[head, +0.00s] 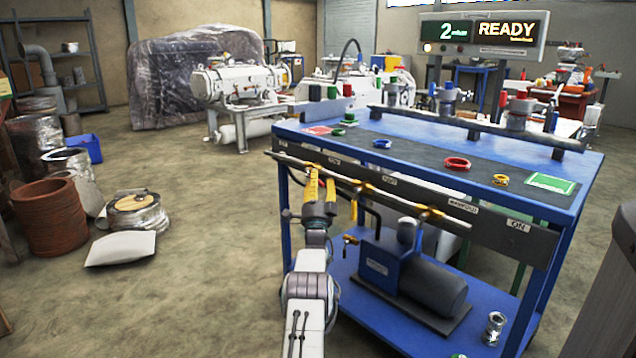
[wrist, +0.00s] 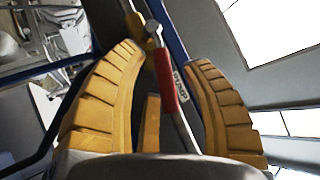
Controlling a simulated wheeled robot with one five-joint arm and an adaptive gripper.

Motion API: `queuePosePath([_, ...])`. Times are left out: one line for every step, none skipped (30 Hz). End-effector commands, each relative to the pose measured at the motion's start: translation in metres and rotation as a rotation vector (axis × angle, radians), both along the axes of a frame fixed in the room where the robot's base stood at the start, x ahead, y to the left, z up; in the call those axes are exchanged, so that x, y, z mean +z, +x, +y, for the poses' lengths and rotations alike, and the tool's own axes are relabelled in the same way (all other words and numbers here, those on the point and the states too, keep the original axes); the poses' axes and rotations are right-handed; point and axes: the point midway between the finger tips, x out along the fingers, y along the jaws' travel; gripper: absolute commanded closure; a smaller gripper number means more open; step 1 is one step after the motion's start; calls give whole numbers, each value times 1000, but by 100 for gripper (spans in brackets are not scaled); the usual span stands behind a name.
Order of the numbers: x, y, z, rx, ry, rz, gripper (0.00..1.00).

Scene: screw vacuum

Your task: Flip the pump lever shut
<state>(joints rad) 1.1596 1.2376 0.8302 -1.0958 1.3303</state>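In the head view my gripper (head: 320,185) is at the left end of the dark valve bar (head: 490,222) on the blue cart's front.
The blue cart (head: 565,205) carries colored rings, including a red ring (head: 457,163), on its top. A brass valve (head: 425,213) sits farther right on the bar. A dark pump (head: 430,285) stands on the lower shelf.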

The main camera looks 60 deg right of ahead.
Motion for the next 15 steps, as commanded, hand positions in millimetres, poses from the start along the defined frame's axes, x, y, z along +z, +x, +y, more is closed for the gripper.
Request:
queuePosePath([0,0,0,0,0,0,51])
queuePosePath([0,1,0,1,0,1,51])
queuePosePath([0,1,0,1,0,1,51])
queuePosePath([0,1,0,1,0,1,51])
queuePosePath([0,1,0,1,0,1,51])
queuePosePath([0,1,0,1,0,1,51])
queuePosePath([0,1,0,1,-1,0,51])
queuePosePath([0,1,1,1,-1,0,51])
queuePosePath([0,1,1,1,0,1,51])
queuePosePath([0,1,1,1,0,1,51])
queuePosePath([-1,1,1,1,0,1,51])
queuePosePath([-1,1,2,1,0,1,51])
queuePosePath([-2,0,2,1,0,1,51])
queuePosePath([-2,0,3,2,0,1,51])
queuePosePath([-4,0,4,1,2,2,51])
